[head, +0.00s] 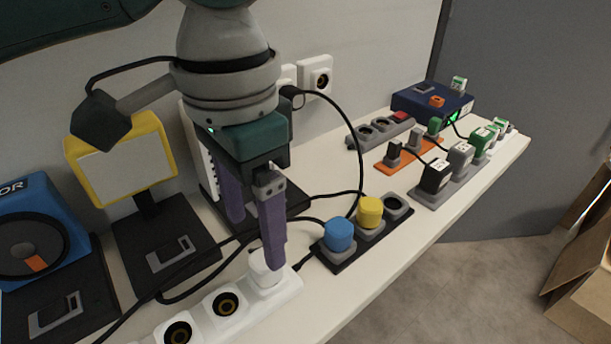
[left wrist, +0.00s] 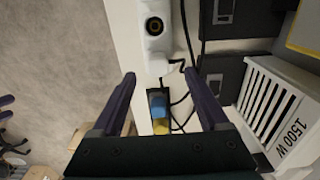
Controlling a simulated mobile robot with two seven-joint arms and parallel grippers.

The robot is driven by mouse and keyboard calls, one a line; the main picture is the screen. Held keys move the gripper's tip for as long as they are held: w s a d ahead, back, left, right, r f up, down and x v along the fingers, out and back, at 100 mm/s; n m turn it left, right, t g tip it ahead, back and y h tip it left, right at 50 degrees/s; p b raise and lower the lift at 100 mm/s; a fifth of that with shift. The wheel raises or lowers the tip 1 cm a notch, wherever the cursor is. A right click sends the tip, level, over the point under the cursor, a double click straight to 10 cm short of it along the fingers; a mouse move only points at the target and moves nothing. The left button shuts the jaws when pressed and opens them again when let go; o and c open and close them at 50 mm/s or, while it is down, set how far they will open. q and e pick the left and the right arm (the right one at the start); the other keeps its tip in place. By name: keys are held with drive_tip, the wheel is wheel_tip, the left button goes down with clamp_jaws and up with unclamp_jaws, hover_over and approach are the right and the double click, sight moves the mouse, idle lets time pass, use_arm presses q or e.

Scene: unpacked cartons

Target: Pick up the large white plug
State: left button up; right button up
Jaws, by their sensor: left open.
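The large white plug (head: 262,270) sits in the end socket of a white power strip (head: 255,309) at the front edge of the table. In the left wrist view the plug (left wrist: 157,66) shows between and just beyond my fingertips. My left gripper (head: 254,243) is open and points down over the plug, with nothing between its purple fingers. The near finger hides part of the plug in the head view. In the left wrist view both fingers of the gripper (left wrist: 159,74) are spread wide. My right gripper is not in view.
A black strip with a blue plug (head: 339,234) and a yellow plug (head: 369,212) stands just right of the white strip. Black cables cross the table behind it. A yellow-framed lamp (head: 122,172) and a blue device (head: 45,235) stand at left. Cartons (head: 585,270) lie on the floor at right.

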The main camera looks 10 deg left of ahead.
sight(267, 269)
use_arm(q)
drive_tip(key=f, duration=0.2)
drive_tip(key=f+b, duration=0.1)
drive_tip(key=f, duration=0.2)
drive_tip(key=shift+w+d+f, duration=0.1)
drive_tip(key=shift+d+f, duration=0.2)
drive_tip(key=shift+f, duration=0.05)
clamp_jaws()
idle(0.5)
